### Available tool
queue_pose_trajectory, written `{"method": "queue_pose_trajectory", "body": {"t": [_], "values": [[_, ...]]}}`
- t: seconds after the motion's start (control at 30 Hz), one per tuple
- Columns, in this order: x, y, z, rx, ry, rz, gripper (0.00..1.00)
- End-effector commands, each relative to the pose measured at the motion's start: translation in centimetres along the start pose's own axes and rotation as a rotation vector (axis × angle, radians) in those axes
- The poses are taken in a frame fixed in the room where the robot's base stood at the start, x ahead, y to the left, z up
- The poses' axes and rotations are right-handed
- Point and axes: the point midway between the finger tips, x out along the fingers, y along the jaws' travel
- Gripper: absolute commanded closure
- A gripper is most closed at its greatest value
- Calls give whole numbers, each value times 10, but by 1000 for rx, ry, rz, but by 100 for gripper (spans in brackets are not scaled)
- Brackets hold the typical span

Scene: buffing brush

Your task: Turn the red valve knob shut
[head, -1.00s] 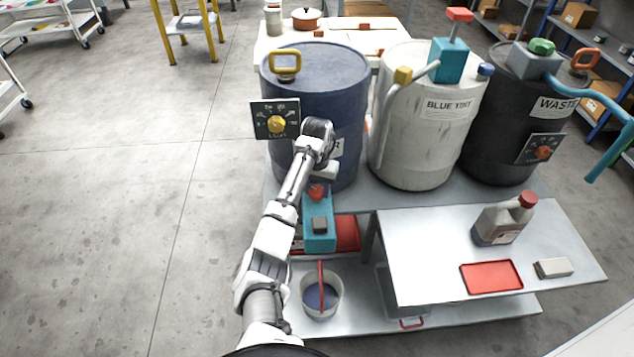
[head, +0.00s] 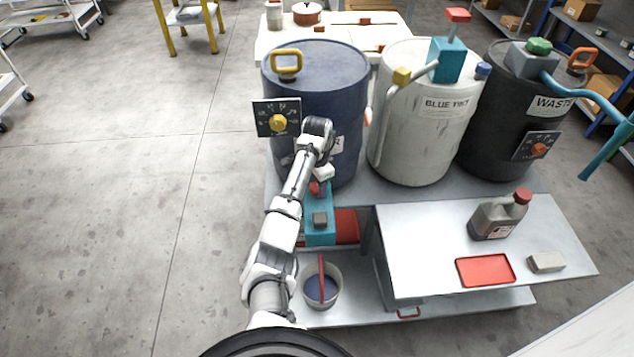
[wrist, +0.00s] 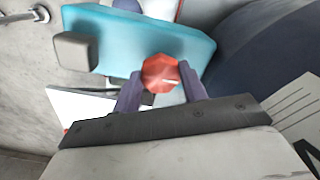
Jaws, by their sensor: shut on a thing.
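The red valve knob (wrist: 160,73) is a faceted red knob by the teal block (wrist: 135,35), which carries a grey square button (wrist: 75,51). In the wrist view my gripper (wrist: 162,82) has one finger on each side of the knob and is shut on it. In the head view the knob (head: 316,188) shows at the top of the teal block (head: 320,236), partly hidden by my gripper and wrist. The teal block stands in front of the blue drum (head: 330,75).
A white drum (head: 408,150) and a black drum (head: 490,140) stand to the right. A bucket (head: 334,290) with a red stick is below. A side table (head: 420,250) holds a jug (head: 495,222), a red tray (head: 485,270) and a grey block (head: 546,262). Open floor lies left.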

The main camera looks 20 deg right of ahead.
Motion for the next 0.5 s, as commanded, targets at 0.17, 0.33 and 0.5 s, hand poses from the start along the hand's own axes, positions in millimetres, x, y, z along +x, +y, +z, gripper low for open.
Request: {"method": "queue_pose_trajectory", "body": {"t": [0.17, 0.33, 0.5], "values": [[-1, 0, -1, 28, 3, -2, 80], [-1, 0, -1, 35, 3, -2, 80], [-1, 0, -1, 35, 3, -3, 80]]}}
